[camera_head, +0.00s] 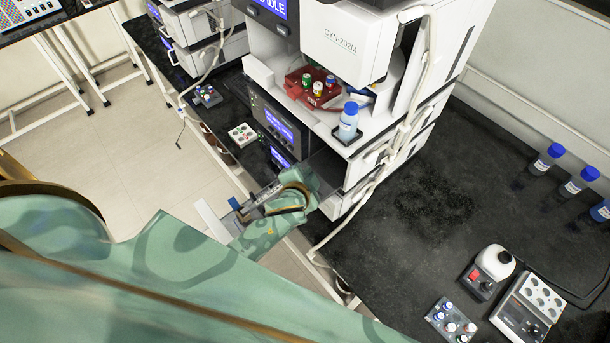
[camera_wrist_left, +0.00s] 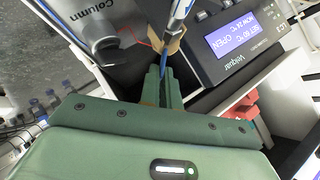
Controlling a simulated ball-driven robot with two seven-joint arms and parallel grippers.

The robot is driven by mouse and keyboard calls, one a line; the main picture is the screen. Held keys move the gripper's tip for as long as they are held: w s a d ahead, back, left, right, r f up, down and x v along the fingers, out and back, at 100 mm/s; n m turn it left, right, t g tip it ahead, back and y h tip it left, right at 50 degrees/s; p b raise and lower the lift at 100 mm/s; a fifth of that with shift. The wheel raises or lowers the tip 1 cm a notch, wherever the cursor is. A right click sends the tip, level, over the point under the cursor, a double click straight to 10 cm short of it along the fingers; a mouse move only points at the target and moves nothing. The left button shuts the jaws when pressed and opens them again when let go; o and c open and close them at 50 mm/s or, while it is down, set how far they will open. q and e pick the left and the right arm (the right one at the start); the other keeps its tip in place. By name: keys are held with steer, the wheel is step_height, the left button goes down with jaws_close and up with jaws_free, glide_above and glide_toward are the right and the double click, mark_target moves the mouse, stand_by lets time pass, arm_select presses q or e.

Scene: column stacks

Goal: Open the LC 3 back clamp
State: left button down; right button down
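In the left wrist view, the display (camera_wrist_left: 243,32) of an LC unit reads OPEN, upside down. My left gripper (camera_wrist_left: 163,78) points into the open dark compartment beside it. Its green fingers are close together, with a thin blue piece showing between or just behind them. A silver and blue rod-shaped part (camera_wrist_left: 178,20) runs up from a tan part (camera_wrist_left: 172,40) at the fingertips. I cannot make out the back clamp or whether the fingers grip it. In the head view, the left gripper (camera_head: 262,196) is low by the instrument stack's front. My right gripper is not in view.
A grey cylinder (camera_wrist_left: 92,28) marked "Column" is close on the left in the wrist view. The instrument stack (camera_head: 345,165) has a red vial tray (camera_head: 312,92) and a blue-capped bottle (camera_head: 348,122). Hoses hang down its side. The dark bench (camera_head: 430,205) is clear at right centre.

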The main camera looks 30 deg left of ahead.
arm_select(q)
steer(key=shift+s+d+f+b, duration=0.1)
steer(key=shift+d+f+b, duration=0.15)
steer(key=shift+b, duration=0.15)
steer(key=shift+a, duration=0.1)
steer(key=c, duration=1.6)
jaws_free()
steer(key=shift+r, duration=0.1)
steer(key=v, duration=1.6)
steer(key=shift+s+d+f, duration=0.25)
steer(key=shift+d, duration=0.1)
steer(key=shift+m, duration=0.3)
